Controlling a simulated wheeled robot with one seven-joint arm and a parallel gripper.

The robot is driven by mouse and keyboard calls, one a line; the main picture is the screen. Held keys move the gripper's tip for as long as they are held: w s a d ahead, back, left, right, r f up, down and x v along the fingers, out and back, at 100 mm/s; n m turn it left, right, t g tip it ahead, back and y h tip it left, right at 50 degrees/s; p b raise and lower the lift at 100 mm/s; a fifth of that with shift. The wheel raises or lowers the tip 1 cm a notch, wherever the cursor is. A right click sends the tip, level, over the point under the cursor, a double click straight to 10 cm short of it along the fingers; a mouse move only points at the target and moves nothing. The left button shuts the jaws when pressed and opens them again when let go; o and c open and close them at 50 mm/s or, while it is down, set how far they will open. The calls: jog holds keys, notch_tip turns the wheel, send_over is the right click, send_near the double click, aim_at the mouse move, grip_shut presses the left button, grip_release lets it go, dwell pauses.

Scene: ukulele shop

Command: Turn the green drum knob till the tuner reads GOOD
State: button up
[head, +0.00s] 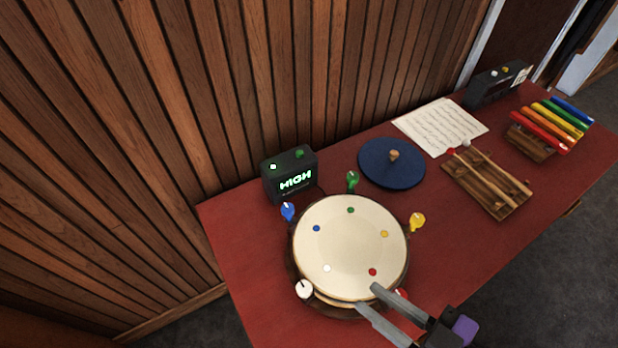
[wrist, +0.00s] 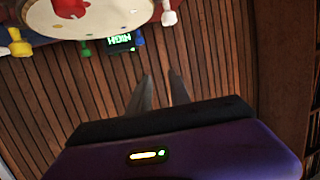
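The drum (head: 345,260) with a cream skin stands near the front left of the red table. Its green knob (head: 352,180) sticks up at the far rim, and a green dot marks the skin beside it. The black tuner (head: 290,175) stands behind the drum against the wall side and reads HIGH in green. The tuner also shows upside down in the wrist view (wrist: 121,40), as do the green knob (wrist: 86,48) and the drum (wrist: 95,12). My gripper (head: 366,299) is open and empty at the near right edge of the drum, away from the green knob.
Blue (head: 288,211), yellow (head: 417,221), white (head: 304,289) and red (head: 402,294) knobs ring the drum. The slatted wall (head: 180,90) closes the back.

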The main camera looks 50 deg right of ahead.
jog(key=o, duration=0.5)
jog(key=w+d, duration=0.1)
jog(key=w, duration=0.1)
jog(key=w+d+t+h, duration=0.1)
jog(key=w, duration=0.1)
jog(key=w+d+r+m+h, duration=0.1)
jog(key=w, duration=0.2)
jog(key=shift+r+t, duration=0.1)
jog(key=shift+t, duration=0.2)
jog(key=shift+c, duration=0.2)
jog(key=m+g+h, duration=0.6)
send_near(354, 178)
jog(key=x, duration=0.3)
jog(key=shift+w+d+b, duration=0.1)
jog(key=shift+w+b, duration=0.05)
jog(key=shift+b, duration=0.25)
jog(key=shift+p+x, duration=0.7)
jog(key=shift+x, duration=3.1)
grip_shut()
